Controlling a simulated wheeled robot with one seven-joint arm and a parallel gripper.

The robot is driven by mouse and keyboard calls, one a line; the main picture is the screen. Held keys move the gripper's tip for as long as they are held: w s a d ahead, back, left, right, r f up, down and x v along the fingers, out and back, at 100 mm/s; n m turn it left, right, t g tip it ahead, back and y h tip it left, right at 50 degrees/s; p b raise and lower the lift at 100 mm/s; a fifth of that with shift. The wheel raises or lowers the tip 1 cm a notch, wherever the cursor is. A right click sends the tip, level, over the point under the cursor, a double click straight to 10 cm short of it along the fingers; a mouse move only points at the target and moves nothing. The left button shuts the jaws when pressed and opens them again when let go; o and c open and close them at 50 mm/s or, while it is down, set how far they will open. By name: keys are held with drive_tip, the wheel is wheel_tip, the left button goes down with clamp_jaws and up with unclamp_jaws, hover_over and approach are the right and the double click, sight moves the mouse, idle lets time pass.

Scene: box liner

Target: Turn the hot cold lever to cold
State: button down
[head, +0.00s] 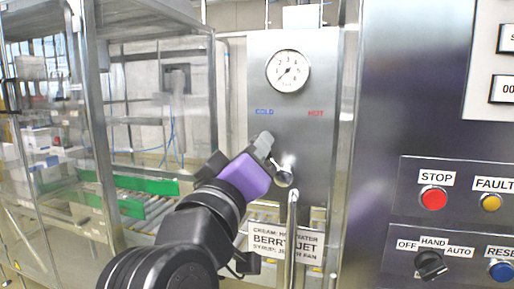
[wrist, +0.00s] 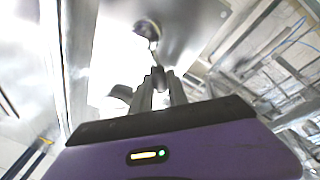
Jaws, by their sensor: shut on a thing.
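The hot cold lever's round metal hub (head: 284,177) sits on a steel panel (head: 322,160) below the gauge. Blue COLD lettering (head: 264,112) is at the upper left of the hub and red HOT lettering (head: 315,113) at the upper right. The fingers are shut on the lever; the exact contact is hard to see.
A round gauge (head: 288,71) is above the lettering. A vertical pipe (head: 292,235) runs below the hub, beside a BERRY JET sign (head: 270,241). A control panel with a red STOP button (head: 433,198) is at right. A glazed frame (head: 100,120) stands at left.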

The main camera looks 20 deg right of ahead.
drive_tip(key=shift+f, duration=0.15)
drive_tip(key=c, duration=1.3)
unclamp_jaws()
drive_tip(key=b+v, duration=0.2)
drive_tip(key=v, duration=0.6)
